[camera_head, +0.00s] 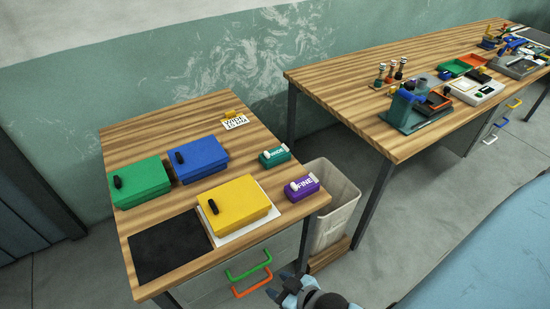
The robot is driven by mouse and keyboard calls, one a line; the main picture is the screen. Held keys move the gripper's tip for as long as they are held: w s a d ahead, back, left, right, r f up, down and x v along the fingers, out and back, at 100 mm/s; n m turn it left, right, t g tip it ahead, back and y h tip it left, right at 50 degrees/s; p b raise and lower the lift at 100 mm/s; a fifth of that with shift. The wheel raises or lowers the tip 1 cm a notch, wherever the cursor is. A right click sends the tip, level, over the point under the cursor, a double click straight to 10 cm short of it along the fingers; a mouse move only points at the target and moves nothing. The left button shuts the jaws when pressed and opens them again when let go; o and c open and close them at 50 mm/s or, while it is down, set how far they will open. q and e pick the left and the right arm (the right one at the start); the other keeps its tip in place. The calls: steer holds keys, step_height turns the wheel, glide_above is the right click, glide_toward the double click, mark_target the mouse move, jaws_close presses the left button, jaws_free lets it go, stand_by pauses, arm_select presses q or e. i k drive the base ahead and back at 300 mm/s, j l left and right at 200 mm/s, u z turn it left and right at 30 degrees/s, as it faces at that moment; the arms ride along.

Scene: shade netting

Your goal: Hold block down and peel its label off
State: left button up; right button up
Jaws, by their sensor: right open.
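A purple block (302,188) with a white label reading FINE lies near the right edge of the small wooden table. A green block (275,156) with a white label, which seems to read WIDE, lies behind it. Both labels look stuck on. My right gripper (287,284) is at the bottom edge of the view, in front of the table and below the blocks. It is open, apart from both blocks, and nothing shows in it. My left gripper is not in view.
The small table (190,107) also holds green (142,184), blue (200,158) and yellow (236,202) boxes, a black mat (168,245) and a printed card (235,122). A pale bin (328,210) stands at its right. A longer bench (345,82) carries tools and trays.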

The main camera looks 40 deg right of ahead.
mark_target(270, 155)
steer(key=l, duration=0.55)
steer(key=i+l, duration=0.15)
steer(key=l, duration=0.35)
steer(key=l+z, duration=0.1)
steer(key=l, duration=0.45)
steer(key=i+l, duration=0.15)
steer(key=l, duration=0.35)
